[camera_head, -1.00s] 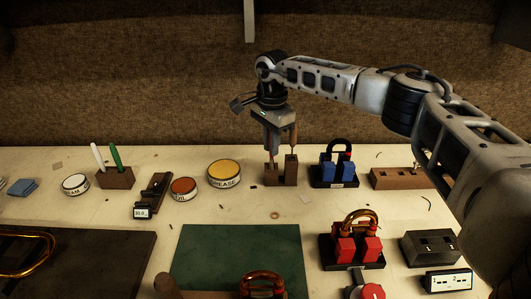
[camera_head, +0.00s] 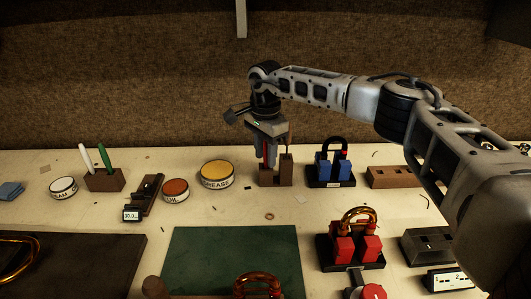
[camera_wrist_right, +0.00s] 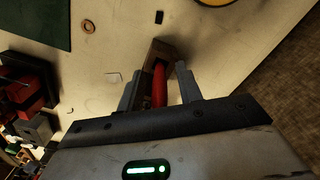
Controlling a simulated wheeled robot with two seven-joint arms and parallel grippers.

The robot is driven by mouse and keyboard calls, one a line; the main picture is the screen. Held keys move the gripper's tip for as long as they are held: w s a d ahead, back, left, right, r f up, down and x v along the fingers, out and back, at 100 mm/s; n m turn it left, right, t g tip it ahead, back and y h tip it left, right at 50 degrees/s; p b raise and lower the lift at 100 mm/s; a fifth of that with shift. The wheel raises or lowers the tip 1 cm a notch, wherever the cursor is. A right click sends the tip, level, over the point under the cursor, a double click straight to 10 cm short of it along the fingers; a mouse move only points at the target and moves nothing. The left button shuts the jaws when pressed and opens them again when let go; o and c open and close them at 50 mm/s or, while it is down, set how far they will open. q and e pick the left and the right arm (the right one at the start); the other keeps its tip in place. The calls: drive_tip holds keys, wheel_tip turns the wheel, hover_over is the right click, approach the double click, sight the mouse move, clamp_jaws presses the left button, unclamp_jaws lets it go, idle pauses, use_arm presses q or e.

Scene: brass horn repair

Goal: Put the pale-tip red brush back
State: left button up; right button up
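The red brush (camera_wrist_right: 159,86) shows as a red handle between the spread fingers of my right gripper (camera_wrist_right: 160,75) in the wrist view, with a gap to each finger. Its lower end meets the brown wooden brush holder (camera_wrist_right: 157,48); its tip is hidden. In the head view, my right gripper (camera_head: 268,158) points down over the left part of the brush holder (camera_head: 277,181), and a strip of the red brush (camera_head: 266,160) shows between its fingers. My left gripper is not in view.
The grease tin (camera_head: 217,175) stands left of the holder. The green mat (camera_head: 230,260) is in front, with bare bench between. Pens in a block (camera_head: 104,179) stand further left.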

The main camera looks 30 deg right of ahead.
wheel_tip(320, 180, up, 12)
drive_tip(key=shift+r+b, duration=0.1)
drive_tip(key=shift+b, duration=0.65)
